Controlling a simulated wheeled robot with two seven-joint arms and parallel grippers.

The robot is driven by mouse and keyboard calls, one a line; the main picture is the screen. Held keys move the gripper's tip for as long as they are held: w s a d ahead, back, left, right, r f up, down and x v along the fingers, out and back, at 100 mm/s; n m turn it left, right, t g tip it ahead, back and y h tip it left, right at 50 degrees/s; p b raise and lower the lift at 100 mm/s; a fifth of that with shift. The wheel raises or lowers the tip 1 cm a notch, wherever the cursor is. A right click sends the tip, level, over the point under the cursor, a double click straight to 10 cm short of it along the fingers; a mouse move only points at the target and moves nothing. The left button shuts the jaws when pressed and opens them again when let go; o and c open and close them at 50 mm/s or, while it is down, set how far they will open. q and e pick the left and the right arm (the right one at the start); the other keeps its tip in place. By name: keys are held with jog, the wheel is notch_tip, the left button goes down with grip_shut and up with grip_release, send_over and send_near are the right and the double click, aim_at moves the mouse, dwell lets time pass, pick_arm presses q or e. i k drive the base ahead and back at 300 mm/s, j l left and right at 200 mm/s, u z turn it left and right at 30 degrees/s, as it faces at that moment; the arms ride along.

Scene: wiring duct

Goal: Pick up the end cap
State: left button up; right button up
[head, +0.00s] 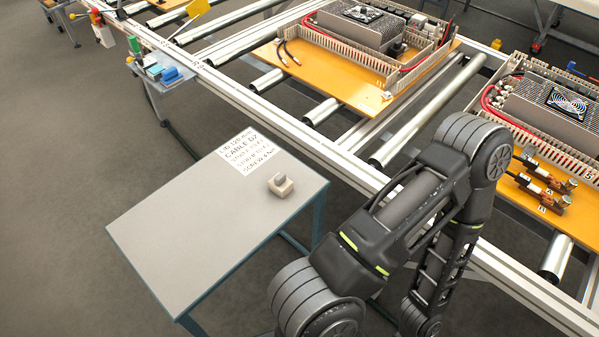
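A small beige-grey block that looks like the end cap (280,185) sits on the grey side table (190,230), near its right corner. It has a raised, darker upper part. Nothing is touching it except the table top and possibly the edge of the printed sheet. One of my arms rises from the bottom right and bends down again, to the right of the table. Its gripper is not visible in the head view. My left gripper is not in view either.
A printed white sheet (258,160) lies beside the block. Most of the table top is clear. Behind runs a roller conveyor (300,130) with an orange board (335,85) carrying ducts and a power unit. Another board (545,205) is at right, partly behind my arm.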

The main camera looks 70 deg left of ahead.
aim_at(279, 185)
jog(key=k+j+u, duration=0.15)
jog(key=u, duration=2.3)
jog(key=z, duration=1.75)
jog(key=u, duration=1.75)
jog(key=k+l, duration=0.1)
jog(key=l+z, duration=0.05)
